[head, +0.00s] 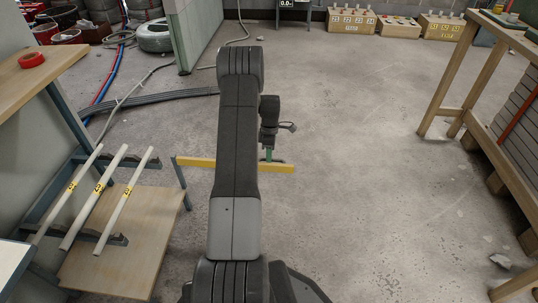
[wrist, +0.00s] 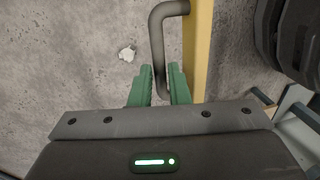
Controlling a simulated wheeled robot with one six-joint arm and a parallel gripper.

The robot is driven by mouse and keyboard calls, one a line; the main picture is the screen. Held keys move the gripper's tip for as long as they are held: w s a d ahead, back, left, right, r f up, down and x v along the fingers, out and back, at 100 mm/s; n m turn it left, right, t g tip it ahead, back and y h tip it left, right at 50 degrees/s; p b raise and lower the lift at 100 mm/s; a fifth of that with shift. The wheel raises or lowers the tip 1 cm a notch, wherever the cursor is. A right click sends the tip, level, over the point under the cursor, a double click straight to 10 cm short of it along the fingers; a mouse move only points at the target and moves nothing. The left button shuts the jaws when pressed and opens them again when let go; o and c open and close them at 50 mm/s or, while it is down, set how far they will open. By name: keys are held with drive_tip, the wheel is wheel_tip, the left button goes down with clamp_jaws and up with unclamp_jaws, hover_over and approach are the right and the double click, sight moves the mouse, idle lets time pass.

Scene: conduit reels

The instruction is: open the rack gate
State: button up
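The rack (head: 130,240) at the left holds three pale conduits (head: 97,195) with yellow labels, lying on its grey arms. The gate is a yellow bar (head: 200,162) that reaches right from near the rack's grey post, passing behind my arm. It runs upright along the right of my fingers in the wrist view (wrist: 201,50). My gripper (head: 268,156) is at the bar's right part. In the wrist view, a bent grey handle (wrist: 157,40) sits between the green fingers of my gripper (wrist: 160,85), which look closed on it. The contact itself is partly hidden.
A wooden bench (head: 30,65) with a red tape roll (head: 31,60) stands at the left. Cables (head: 150,100) cross the floor behind the gate. Another wooden table (head: 480,60) stands at the right. The floor right of the gate is clear.

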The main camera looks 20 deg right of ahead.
drive_tip(key=o, duration=0.3)
drive_tip(key=shift+a, duration=0.1)
wheel_tip(320, 180, up, 14)
drive_tip(key=w+d+p, duration=0.1)
drive_tip(key=w+p, duration=0.1)
drive_tip(key=p, duration=0.2)
drive_tip(key=shift+w+f, duration=0.25)
drive_tip(key=s+f+b, duration=0.1)
drive_tip(key=f, duration=0.3)
drive_tip(key=f+b, duration=0.1)
drive_tip(key=f, duration=0.4)
drive_tip(key=s+a+f+b, duration=0.1)
drive_tip(key=f+b, duration=0.1)
drive_tip(key=f, duration=0.2)
drive_tip(key=shift+s+f, duration=0.3)
drive_tip(key=shift+s+r, duration=0.1)
drive_tip(key=shift+r, duration=0.1)
